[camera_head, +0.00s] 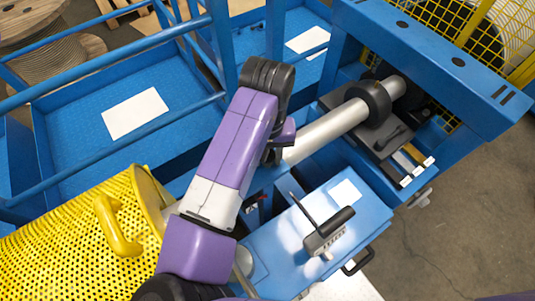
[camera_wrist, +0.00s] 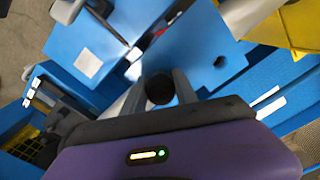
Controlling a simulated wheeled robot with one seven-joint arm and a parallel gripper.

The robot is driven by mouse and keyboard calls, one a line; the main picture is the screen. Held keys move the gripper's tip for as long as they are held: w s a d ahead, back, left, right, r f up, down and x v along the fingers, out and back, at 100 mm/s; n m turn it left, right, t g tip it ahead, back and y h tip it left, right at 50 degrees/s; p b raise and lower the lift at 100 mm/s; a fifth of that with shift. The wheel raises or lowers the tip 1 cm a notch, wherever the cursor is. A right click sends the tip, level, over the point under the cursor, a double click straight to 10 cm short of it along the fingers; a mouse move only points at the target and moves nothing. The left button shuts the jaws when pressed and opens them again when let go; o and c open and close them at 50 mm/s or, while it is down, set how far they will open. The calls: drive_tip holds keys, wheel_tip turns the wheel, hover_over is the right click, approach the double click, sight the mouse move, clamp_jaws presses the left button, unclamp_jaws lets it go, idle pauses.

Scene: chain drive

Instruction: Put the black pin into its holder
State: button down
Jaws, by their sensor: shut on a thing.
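My gripper (camera_wrist: 160,82) is in the lower middle of the wrist view, with its two grey fingers shut on the black pin (camera_wrist: 158,91). Only the pin's round dark end shows between the fingers. A blue plate (camera_wrist: 193,45) with a round dark hole (camera_wrist: 220,62) lies ahead and to the right of the pin, apart from it. I cannot tell for sure whether this hole is the holder. In the head view my purple arm hides the fingers and the pin.
In the head view, a silver shaft (camera_head: 330,133) with a black ring (camera_head: 375,103) runs beside my wrist. A blue bench (camera_head: 290,245) carries a grey block with a black handle (camera_head: 335,222). A yellow perforated guard (camera_head: 75,235) stands at left; blue rails (camera_head: 110,65) cross behind.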

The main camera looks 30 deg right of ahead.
drive_tip(key=shift+f, duration=0.15)
drive_tip(key=c, duration=0.9)
unclamp_jaws()
drive_tip(key=shift+c, duration=0.2)
wheel_tip(320, 180, up, 12)
drive_tip(key=shift+r, duration=0.2)
